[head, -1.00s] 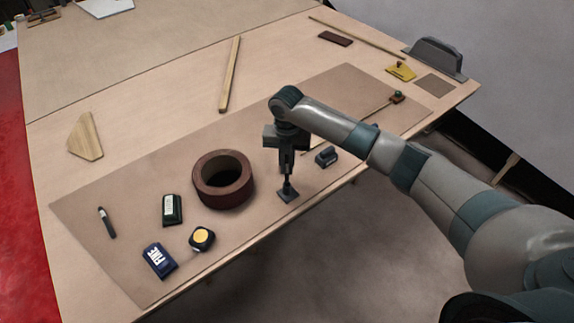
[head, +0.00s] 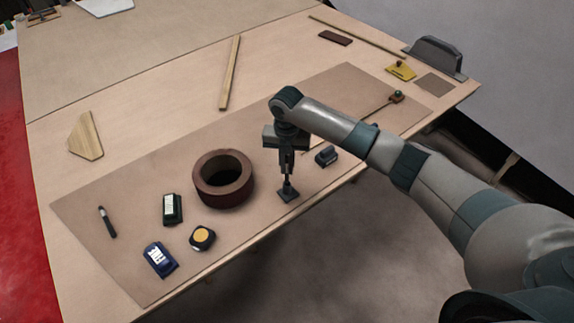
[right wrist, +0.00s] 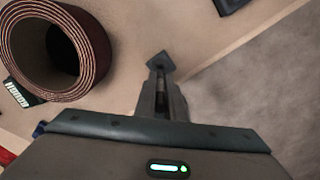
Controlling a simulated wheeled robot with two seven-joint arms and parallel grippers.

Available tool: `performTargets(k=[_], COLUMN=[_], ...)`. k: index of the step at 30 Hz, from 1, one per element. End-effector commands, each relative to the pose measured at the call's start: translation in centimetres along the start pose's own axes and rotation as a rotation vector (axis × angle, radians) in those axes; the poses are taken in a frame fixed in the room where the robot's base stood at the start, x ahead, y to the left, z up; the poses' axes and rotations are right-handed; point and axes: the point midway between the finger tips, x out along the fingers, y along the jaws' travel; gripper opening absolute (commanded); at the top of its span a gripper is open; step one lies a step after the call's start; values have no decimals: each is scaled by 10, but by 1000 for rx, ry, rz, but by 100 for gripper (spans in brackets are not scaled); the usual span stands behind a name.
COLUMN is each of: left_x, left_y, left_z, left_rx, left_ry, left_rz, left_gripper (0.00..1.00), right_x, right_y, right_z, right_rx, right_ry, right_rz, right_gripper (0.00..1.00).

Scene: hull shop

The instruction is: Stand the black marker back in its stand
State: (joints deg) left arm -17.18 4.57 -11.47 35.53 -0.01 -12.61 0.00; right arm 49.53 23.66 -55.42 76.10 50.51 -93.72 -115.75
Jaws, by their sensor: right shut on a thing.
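The stand (head: 288,194), a small dark square base, sits on the brown mat near the table's front edge. My right gripper (head: 287,168) points straight down above it, shut on a thin dark upright thing, which I take to be the black marker (head: 287,181). The marker's lower end meets the middle of the stand; whether it is fully seated I cannot tell. In the right wrist view, the stand (right wrist: 160,63) shows just past the fingertips (right wrist: 161,90), and the fingers hide most of the marker. My left gripper is not in view.
A brown tape roll (head: 223,190) stands close left of the gripper, and a small dark block (head: 326,156) close right. A dark pen-like tool (head: 107,222), a blue box (head: 160,260) and a tape measure (head: 202,238) lie further left. The table's front edge is near.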

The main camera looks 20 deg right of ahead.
Motion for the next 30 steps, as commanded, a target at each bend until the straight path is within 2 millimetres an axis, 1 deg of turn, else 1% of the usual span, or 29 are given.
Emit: performTargets(k=[30], left_x=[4], left_y=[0], left_z=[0], left_rx=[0], left_ry=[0], left_rz=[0], left_gripper=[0], right_x=[12], right_y=[0], right_z=[0], right_rx=[0], right_ry=[0], right_rz=[0], right_gripper=[0])
